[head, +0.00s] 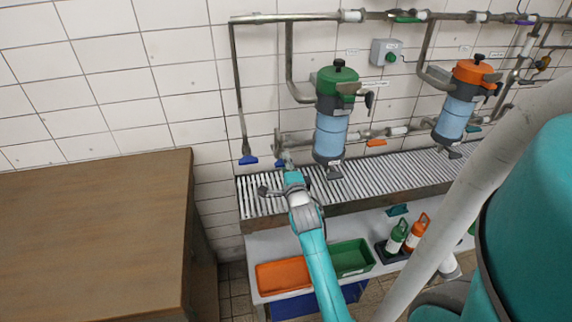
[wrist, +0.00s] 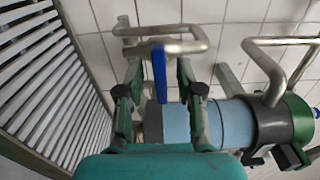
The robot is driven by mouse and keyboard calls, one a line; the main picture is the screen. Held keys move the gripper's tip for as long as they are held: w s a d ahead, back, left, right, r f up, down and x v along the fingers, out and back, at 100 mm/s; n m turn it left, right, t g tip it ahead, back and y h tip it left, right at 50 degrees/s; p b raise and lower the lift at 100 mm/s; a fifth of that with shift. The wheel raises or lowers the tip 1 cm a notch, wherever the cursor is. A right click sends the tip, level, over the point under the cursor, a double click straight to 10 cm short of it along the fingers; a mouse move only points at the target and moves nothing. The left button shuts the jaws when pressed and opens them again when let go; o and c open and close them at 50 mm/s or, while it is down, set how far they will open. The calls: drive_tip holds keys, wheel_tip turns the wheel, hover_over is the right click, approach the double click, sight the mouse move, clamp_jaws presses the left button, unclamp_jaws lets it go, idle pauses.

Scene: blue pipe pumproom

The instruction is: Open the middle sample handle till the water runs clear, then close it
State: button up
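A blue handle (wrist: 159,72) on a grey pipe shows in the wrist view, between the two fingers of my gripper (wrist: 160,80). The fingers are apart, with a gap on each side of the handle, so my gripper is open. In the head view my gripper (head: 286,166) is at the pipework left of the green-topped filter (head: 331,125), and a bit of the blue handle (head: 280,163) shows beside it. Another blue handle (head: 248,160) hangs on the pipe farther left. I cannot tell which handle is the middle sample one. I see no running water.
A slatted drain grate (head: 400,172) runs below the filters. An orange-topped filter (head: 460,100) is to the right. An orange tray (head: 283,275) and a green tray (head: 350,257) sit lower down. A brown cabinet (head: 90,235) stands at the left.

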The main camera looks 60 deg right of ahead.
drive_tip(key=shift+s+a, duration=0.1)
drive_tip(key=v, duration=1.1)
drive_tip(key=shift+s+a, duration=0.25)
drive_tip(key=shift+s, duration=0.05)
